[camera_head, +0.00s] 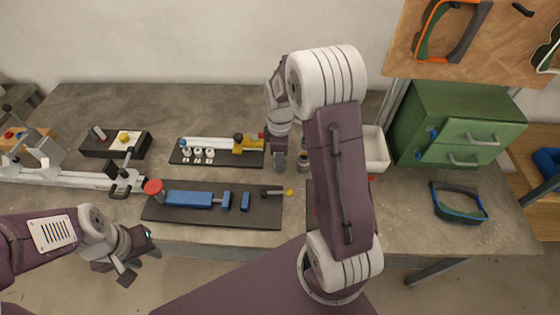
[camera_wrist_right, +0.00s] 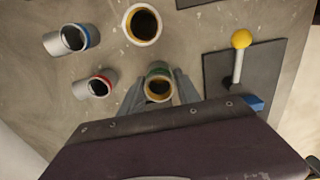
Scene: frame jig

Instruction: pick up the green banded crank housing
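The green banded crank housing (camera_wrist_right: 159,86) is a short upright cup with a dark opening, in the right wrist view. My right gripper (camera_wrist_right: 160,92) has one finger on each side of it; I cannot tell whether the fingers press on it or leave a small gap. In the head view my right gripper (camera_head: 280,163) points down at the bench, and the green housing cannot be made out there. My left gripper (camera_head: 138,258) is open and empty in front of the bench's front edge, far from the housing.
Close by stand a yellow banded housing (camera_wrist_right: 143,24), a blue banded one (camera_wrist_right: 73,38) and a red banded one (camera_wrist_right: 98,86). A white bin (camera_head: 376,150) and green drawers (camera_head: 455,125) stand to the right.

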